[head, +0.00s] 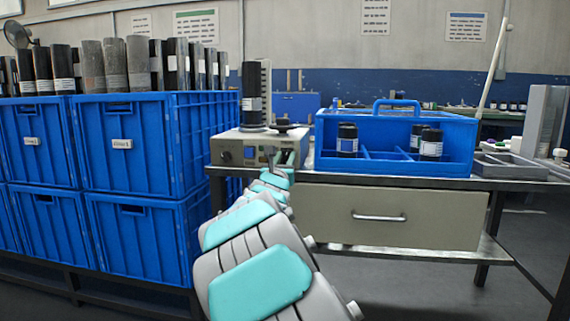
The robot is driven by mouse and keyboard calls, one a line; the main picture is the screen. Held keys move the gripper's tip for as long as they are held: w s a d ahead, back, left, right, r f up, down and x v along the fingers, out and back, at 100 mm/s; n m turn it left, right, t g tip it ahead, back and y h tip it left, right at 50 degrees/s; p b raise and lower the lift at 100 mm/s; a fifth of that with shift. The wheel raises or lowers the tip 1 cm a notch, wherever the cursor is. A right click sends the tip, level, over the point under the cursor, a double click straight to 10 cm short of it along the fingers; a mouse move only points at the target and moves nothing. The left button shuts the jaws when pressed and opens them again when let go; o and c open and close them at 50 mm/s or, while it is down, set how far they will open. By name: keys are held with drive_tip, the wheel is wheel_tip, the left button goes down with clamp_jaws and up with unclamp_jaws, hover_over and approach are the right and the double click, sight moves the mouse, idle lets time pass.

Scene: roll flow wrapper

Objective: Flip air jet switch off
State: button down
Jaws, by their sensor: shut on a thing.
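The beige wrapper unit (236,142) stands on the left end of the metal table. Its front panel shows a dark round knob (225,157), a small blue part and a small red and yellow part. My arm reaches up from the bottom middle to the right part of this panel. My gripper (272,155) is at the panel front, shut on what appears to be the air jet switch. The switch is mostly hidden by my gripper and very small, so its position cannot be told.
A black roll (252,95) stands on the unit, beside a black disc (284,126). Stacked blue crates (125,150) with rolls fill the left. A blue caddy (440,122) with dark jars and a grey tray (510,166) stand on the table (395,182), above a drawer (400,217).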

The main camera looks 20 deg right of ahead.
idle(0.3)
drive_tip(key=c, duration=0.6)
unclamp_jaws()
drive_tip(key=shift+s, duration=0.15)
drive_tip(key=shift+s+a+f, duration=0.1)
drive_tip(key=shift+s+a, duration=0.05)
drive_tip(key=shift+a, duration=0.1)
drive_tip(key=v, duration=0.7)
drive_tip(key=shift+f, duration=0.2)
